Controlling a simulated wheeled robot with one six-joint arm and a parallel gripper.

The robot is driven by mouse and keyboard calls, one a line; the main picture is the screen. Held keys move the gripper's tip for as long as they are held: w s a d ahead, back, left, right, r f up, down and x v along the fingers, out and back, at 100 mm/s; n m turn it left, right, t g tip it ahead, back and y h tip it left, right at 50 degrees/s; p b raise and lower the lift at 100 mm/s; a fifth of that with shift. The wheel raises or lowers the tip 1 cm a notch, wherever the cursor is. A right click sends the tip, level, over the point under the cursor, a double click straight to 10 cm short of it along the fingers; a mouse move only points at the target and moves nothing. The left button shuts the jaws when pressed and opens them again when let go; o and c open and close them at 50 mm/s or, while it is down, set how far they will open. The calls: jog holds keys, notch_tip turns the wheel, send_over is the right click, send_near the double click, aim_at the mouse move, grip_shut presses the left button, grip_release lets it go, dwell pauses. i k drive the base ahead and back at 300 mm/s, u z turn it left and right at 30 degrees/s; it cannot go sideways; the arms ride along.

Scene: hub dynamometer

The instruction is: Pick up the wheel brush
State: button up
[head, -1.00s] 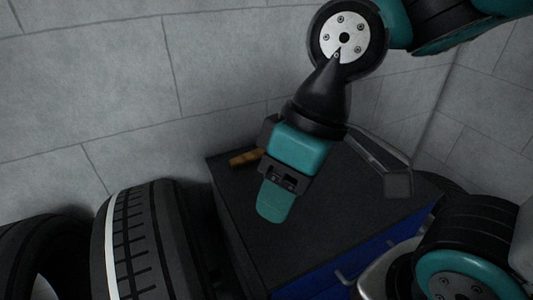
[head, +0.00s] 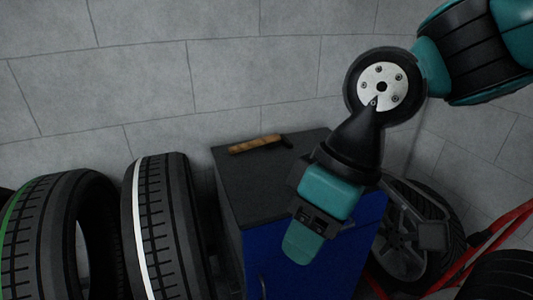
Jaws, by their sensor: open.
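The wheel brush (head: 255,144) lies on the dark top of a blue cabinet, near the back edge by the wall. Its tan wooden handle points left, and a small dark end shows at its right. My gripper (head: 303,244) hangs in the middle of the head view, to the right of the brush and lower in the picture. It is open and apart from the brush, with nothing seen in it. One teal finger shows clearly; the gap between the fingers is hard to see from here.
The blue cabinet (head: 283,262) has a clear dark top (head: 255,190) apart from the brush. Tyres, one white-striped (head: 165,225) and one green-striped (head: 45,240), stand to its left. A spoked wheel (head: 400,245) and red bars (head: 500,235) are at right. A grey block wall stands behind.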

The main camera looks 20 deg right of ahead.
aim_at(269, 142)
jog(key=u, duration=0.95)
jog(key=i, duration=0.55)
jog(key=z, duration=1.25)
jog(key=i, duration=0.5)
jog(key=z, duration=0.1)
